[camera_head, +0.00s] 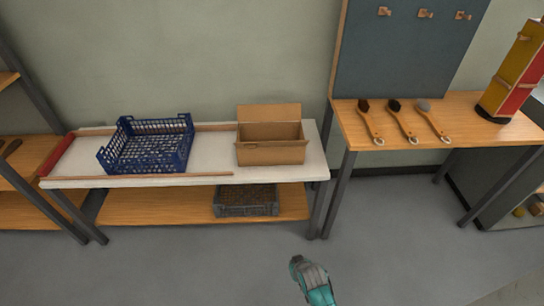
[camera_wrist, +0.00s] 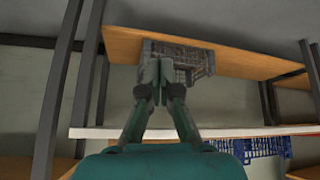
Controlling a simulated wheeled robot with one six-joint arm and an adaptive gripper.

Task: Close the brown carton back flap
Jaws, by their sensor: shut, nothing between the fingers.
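The brown carton (camera_head: 273,155) stands on the right part of the white table in the head view. Its back flap (camera_head: 268,112) stands up along the rear edge, and the carton's top is open. The carton does not show in the wrist view. My gripper (camera_head: 296,261) is over the floor in front of the table, low and to the right of the carton, well apart from it. In the wrist view my gripper (camera_wrist: 162,66) has its fingers together with nothing between them.
A blue crate (camera_head: 150,150) stands left of the carton on the white table (camera_head: 207,160). A grey crate (camera_head: 246,201) sits on the shelf below. Three brushes (camera_head: 405,120) lie on the wooden table (camera_head: 470,112) at right. The floor in front is clear.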

